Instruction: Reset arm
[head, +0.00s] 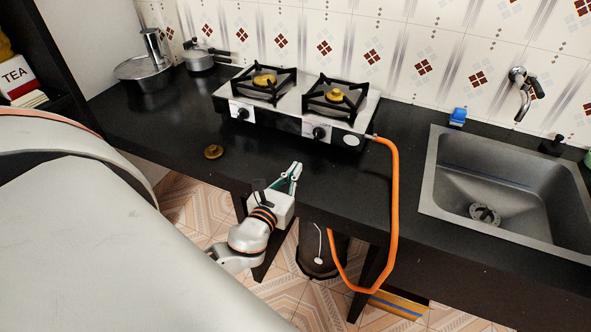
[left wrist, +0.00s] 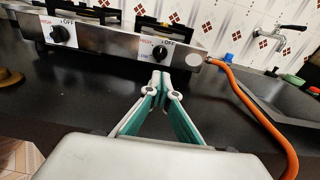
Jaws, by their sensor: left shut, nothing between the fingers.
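My left gripper (head: 293,172) is shut and empty, just above the front part of the black counter (head: 350,178). In the left wrist view its closed fingertips (left wrist: 160,78) point toward the front of the stove (left wrist: 110,45). They look apart from it. The two-burner stove (head: 290,120) stands at the back of the counter, with black grates and two black knobs. A brass-coloured round piece (head: 213,152) lies alone on the counter to the left of the gripper. My right gripper is not in either view.
An orange hose (head: 394,200) runs from the stove's right side down over the counter edge. A sink (head: 490,190) is at the right. A lidded pot (head: 146,72) and a smaller pan (head: 201,58) stand at the back left. A dark cylinder (head: 318,255) stands under the counter.

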